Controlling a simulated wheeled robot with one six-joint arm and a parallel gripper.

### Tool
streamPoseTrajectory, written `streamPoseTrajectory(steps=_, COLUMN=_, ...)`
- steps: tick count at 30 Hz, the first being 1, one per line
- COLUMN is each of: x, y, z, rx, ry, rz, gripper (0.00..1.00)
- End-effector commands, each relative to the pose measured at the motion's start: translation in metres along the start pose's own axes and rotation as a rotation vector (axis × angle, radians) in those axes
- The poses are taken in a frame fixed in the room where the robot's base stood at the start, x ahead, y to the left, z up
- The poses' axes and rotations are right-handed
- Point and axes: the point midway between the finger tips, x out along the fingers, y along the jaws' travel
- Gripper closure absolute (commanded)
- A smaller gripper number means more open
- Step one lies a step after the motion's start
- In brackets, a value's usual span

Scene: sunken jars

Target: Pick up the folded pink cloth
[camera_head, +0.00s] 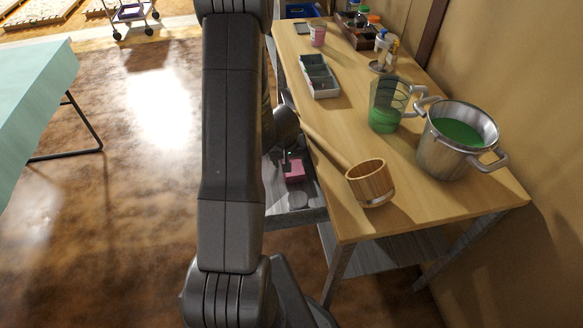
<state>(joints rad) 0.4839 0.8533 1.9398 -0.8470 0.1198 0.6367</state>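The folded pink cloth (294,173) looks like a small pink block. It lies on a grey surface (301,217) lower than the wooden table, just left of the table's edge. My gripper (287,158) is partly in view just above or at the cloth's far side. Its fingers are small, dark and hard to make out. I cannot tell whether they touch the cloth or how far apart they are. My arm hides the left part of the grey surface.
The wooden table (407,205) stands close on the right. Near its edge are a wooden ladle (371,183) with its handle towards my gripper and a grey divided tray (319,77). A green-filled jug (384,118) and metal pot (446,160) stand farther right. Open floor lies left.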

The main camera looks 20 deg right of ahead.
Motion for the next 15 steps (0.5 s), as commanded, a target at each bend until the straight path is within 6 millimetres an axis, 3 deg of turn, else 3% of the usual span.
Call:
streamPoseTrajectory(steps=9, x=0.0035, y=0.0002, z=-0.0005, rx=0.0, ry=0.001, rz=0.0, gripper=0.29)
streamPoseTrajectory(steps=14, x=0.0035, y=0.0002, z=-0.0005, rx=0.0, ry=0.001, rz=0.0, gripper=0.61)
streamPoseTrajectory(steps=15, x=0.0035, y=0.0002, z=-0.0005, rx=0.0, ry=0.001, rz=0.0, gripper=0.61)
